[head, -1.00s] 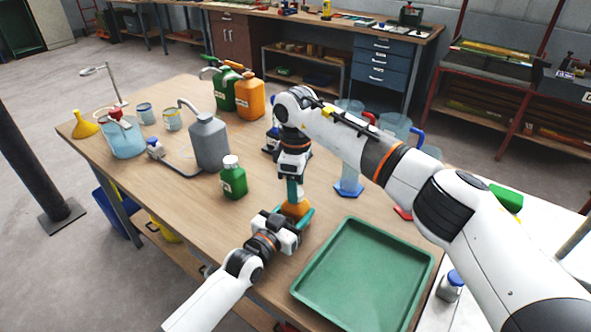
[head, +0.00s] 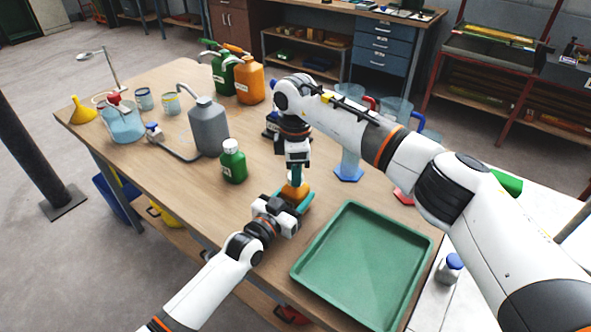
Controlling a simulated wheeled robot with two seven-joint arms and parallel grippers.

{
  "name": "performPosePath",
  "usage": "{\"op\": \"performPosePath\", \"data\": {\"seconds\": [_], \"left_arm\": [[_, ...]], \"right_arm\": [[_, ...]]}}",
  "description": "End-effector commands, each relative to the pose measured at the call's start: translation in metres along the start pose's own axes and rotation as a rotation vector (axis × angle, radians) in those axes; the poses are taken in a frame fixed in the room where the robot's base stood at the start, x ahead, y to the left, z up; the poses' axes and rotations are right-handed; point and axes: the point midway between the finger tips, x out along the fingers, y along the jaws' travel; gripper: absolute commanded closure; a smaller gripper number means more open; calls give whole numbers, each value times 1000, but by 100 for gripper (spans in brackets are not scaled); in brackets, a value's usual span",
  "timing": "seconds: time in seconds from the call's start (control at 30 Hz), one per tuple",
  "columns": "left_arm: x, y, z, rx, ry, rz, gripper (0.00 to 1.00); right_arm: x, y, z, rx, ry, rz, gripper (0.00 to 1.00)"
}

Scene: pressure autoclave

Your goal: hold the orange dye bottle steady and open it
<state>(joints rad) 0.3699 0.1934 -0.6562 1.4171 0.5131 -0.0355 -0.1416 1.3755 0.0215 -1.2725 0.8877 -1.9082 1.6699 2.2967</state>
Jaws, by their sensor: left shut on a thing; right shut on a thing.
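The orange dye bottle (head: 294,192) stands on the wooden table behind the green tray, mostly hidden by my grippers. My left gripper (head: 297,203), with teal fingers, comes in low from the front and is shut around the bottle's body. My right gripper (head: 296,174) points straight down from above, its fingers shut at the bottle's top. The cap is hidden between these fingers, so I cannot tell whether it has turned or come loose.
An empty green tray (head: 362,268) lies right of the bottle. A green bottle (head: 232,162) and a grey jug (head: 208,128) stand to the left. Large green (head: 224,76) and orange (head: 250,82) jugs are behind. Blue-based cylinders (head: 349,165) stand near my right arm.

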Motion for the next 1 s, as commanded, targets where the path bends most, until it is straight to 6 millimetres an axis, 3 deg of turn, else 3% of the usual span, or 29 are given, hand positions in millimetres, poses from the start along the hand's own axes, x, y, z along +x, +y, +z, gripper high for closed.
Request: {"op": "performPosePath", "data": {"seconds": [1.0], "left_arm": [[0,-1,0,0,-1,-1,100]], "right_arm": [[-3,-1,0,-2527,6,-2,97]]}}
